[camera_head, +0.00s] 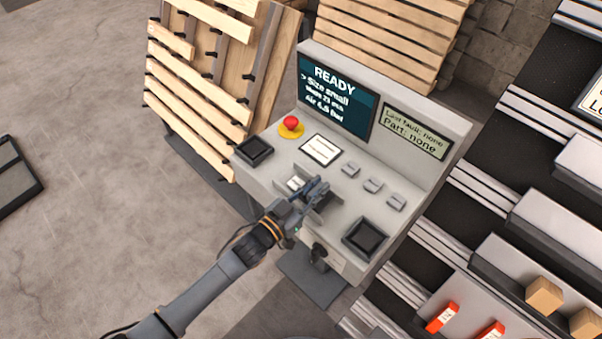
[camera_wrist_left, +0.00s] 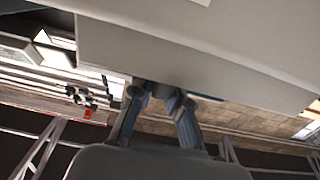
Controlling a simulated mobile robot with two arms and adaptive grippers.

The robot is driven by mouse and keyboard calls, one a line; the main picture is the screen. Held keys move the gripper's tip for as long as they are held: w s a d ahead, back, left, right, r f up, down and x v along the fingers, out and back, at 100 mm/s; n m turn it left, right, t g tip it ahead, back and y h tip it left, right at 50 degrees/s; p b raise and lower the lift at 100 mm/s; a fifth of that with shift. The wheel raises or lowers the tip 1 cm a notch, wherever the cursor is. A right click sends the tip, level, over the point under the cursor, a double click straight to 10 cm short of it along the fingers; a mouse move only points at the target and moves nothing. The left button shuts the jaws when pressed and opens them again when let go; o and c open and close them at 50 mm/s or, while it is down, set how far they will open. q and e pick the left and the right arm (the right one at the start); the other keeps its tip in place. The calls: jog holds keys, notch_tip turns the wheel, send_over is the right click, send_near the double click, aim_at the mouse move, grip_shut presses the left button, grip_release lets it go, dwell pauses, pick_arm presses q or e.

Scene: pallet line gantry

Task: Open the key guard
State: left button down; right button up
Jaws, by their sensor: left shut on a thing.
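The key guard (camera_head: 328,202) looks like a small grey flap near the front edge of the console's top, largely hidden behind my left gripper (camera_head: 316,188). The gripper reaches in from the lower left and is shut on the guard. In the left wrist view, the fingers of the left gripper (camera_wrist_left: 166,98) come together at the lower edge of a broad pale grey surface. What lies between the fingertips is mostly hidden there, and I cannot tell how far the guard is swung. My right gripper is not in view.
The console (camera_head: 288,172) carries a red emergency button (camera_head: 291,123), several small grey buttons, two black square pads and a screen (camera_head: 337,96) reading READY. Wooden pallets (camera_head: 200,90) stand behind it. A conveyor with boxes (camera_head: 543,295) runs at right. The floor at left is mostly clear.

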pick_arm(q)
jog(key=shift+s+d, duration=0.45)
jog(key=c, duration=1.3)
grip_release()
jog(key=shift+a, duration=0.1)
jog(key=v, duration=1.2)
